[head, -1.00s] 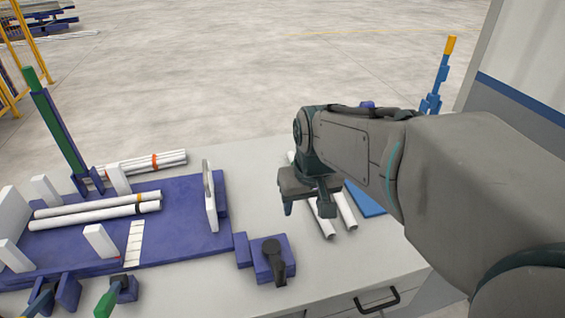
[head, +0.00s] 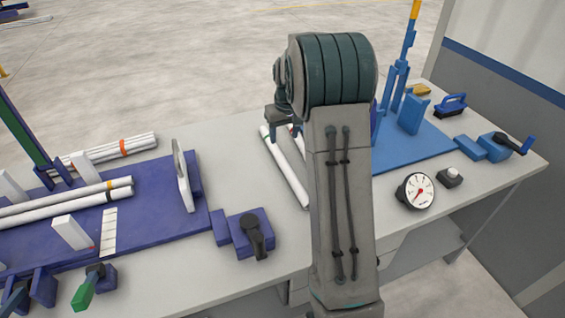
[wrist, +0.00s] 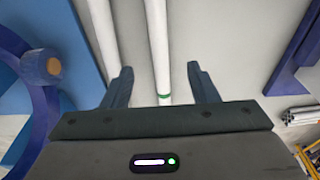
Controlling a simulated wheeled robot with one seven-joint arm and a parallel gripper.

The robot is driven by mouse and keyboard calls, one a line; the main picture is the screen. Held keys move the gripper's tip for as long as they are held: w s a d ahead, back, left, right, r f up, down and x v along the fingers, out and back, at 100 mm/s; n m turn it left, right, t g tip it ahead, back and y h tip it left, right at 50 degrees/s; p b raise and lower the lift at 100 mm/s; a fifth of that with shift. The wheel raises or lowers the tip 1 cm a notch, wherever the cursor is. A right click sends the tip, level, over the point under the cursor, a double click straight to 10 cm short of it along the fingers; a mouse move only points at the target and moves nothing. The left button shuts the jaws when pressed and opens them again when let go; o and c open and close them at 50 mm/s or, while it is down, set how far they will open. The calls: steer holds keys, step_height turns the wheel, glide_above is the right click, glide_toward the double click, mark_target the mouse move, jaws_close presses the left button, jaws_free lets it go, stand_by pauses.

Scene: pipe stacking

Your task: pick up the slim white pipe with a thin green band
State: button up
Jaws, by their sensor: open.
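The slim white pipe with a thin green band (wrist: 164,95) runs between the open fingers of my gripper (wrist: 161,73) in the wrist view. The band is near the fingertips, and I cannot tell the height gap. A second white pipe (wrist: 101,32) runs beside it on the left, outside the fingers.
A dark blue fixture (head: 150,232) with several white pipes is on the left, a lighter blue board (head: 432,138) on the right. A dark blue block with a black handle (head: 252,233) and a round gauge (head: 415,191) stand near the front edge.

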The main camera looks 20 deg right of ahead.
mark_target(283, 159)
steer(key=f, duration=0.4)
steer(key=w+f+p, duration=0.1)
steer(key=f, duration=0.3)
steer(key=w+f, duration=0.1)
steer(key=f, duration=0.3)
steer(key=shift+d, duration=0.1)
steer(key=c, duration=1.1)
steer(key=shift+r, duration=0.15)
